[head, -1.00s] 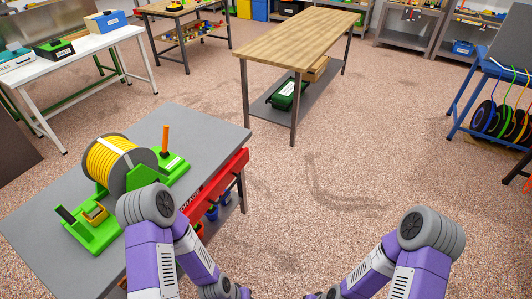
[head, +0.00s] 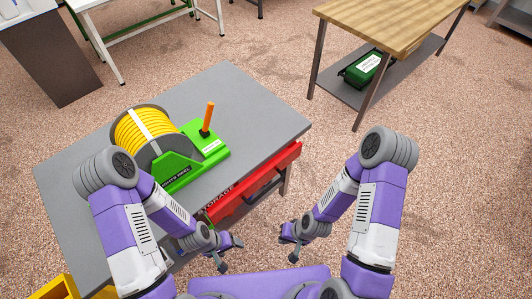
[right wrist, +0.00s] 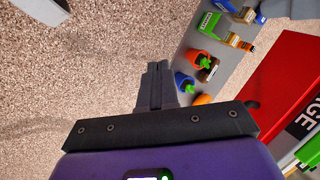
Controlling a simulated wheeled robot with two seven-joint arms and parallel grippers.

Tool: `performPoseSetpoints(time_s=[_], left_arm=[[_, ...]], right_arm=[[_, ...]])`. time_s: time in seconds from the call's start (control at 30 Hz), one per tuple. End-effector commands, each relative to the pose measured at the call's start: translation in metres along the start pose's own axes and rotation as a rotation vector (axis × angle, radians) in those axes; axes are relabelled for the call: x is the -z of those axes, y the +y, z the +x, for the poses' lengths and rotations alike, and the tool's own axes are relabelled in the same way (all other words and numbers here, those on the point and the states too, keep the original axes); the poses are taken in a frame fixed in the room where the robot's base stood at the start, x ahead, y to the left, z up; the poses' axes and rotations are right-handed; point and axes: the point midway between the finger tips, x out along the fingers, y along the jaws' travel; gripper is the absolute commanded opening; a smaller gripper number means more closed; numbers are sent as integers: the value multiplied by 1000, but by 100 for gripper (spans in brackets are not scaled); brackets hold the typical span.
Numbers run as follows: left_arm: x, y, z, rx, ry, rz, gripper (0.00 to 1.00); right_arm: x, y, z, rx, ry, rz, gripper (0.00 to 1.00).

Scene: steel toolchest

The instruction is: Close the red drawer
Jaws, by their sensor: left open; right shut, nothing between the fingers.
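The red drawer (head: 230,205) is under the front edge of the grey table, with a dark bar handle (head: 266,191) and a STORAGE label. Its red front shows beyond the tabletop edge; how far it is pulled out is hard to tell. It also shows at the right of the right wrist view (right wrist: 268,80). My left gripper (head: 230,254) is open and empty, in front of the drawer's left part, apart from it. My right gripper (head: 290,250) is shut and empty, to the right of and in front of the handle. Its closed fingers show in the right wrist view (right wrist: 156,86).
A yellow cable reel on a green stand (head: 185,178) with an orange post stands on the grey table (head: 245,95). Below the drawer, a shelf (right wrist: 195,45) holds several small colored items. A wooden-topped table (head: 390,25) stands at the back right. The floor between is clear.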

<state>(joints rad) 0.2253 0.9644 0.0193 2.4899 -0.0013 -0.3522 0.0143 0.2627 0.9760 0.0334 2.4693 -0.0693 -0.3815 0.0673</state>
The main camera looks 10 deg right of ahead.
Motion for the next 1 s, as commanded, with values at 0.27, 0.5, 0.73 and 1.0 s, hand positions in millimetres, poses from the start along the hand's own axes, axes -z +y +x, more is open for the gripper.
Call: performPoseSetpoints(time_s=[0.27,0.5,0.73,1.0], left_arm=[[0,-1,4,-1,-2,1,77],[0,-3,8,0,-1,1,77],[0,-4,10,0,-1,1,77],[0,-4,11,0,-1,1,77]], right_arm=[[100,4,13,319,302,197,0],[172,25,-21,737,539,353,0],[186,57,-60,1036,613,397,0],[186,64,-72,1139,609,392,0]])
